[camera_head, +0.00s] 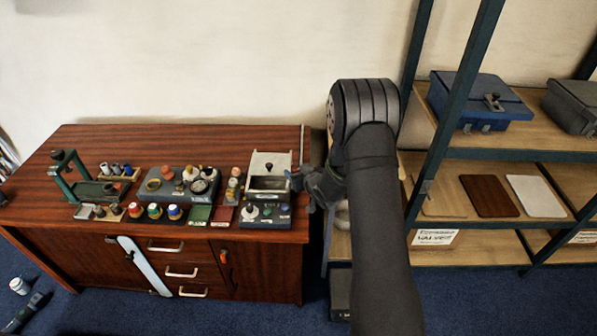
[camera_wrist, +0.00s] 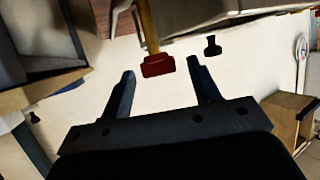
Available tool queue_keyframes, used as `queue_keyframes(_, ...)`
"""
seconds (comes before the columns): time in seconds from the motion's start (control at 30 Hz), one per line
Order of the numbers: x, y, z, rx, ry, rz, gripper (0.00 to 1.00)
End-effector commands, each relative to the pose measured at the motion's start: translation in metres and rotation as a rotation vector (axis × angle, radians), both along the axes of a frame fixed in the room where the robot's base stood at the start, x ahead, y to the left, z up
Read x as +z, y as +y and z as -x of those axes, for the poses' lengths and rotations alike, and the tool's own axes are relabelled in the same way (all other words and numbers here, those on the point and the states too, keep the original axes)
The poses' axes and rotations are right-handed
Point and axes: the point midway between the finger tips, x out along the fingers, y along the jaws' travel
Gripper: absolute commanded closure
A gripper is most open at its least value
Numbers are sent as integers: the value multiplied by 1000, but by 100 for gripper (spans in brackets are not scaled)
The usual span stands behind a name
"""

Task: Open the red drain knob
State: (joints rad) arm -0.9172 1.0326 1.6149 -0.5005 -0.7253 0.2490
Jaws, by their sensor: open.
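The red drain knob (camera_wrist: 158,65) shows in the wrist view at the lower end of a brass-coloured stem (camera_wrist: 149,28). My gripper (camera_wrist: 161,84) is open, and its two dark fingers stand apart. The red knob appears between the fingertips, nearer the left one, with a visible gap on each side. I cannot tell how far in front of the fingers it is. In the head view my gripper (camera_head: 302,183) is at the right end of the wooden cabinet, and I cannot make out the red knob there.
Two black knobs (camera_wrist: 212,45) (camera_wrist: 35,118) and a round gauge (camera_wrist: 302,46) show in the wrist view. In the head view, the wooden cabinet (camera_head: 90,150) carries several small jars and trays. A shelf rack (camera_head: 470,55) with blue and grey boxes stands right of my arm.

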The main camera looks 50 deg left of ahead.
Motion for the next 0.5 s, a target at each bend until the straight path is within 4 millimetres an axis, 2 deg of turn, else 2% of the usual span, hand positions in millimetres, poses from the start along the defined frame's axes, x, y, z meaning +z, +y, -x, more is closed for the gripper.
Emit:
queue_keyframes(0.27,0,1,0,0,0,0,44)
queue_keyframes(0.5,0,1,0,0,0,0,88)
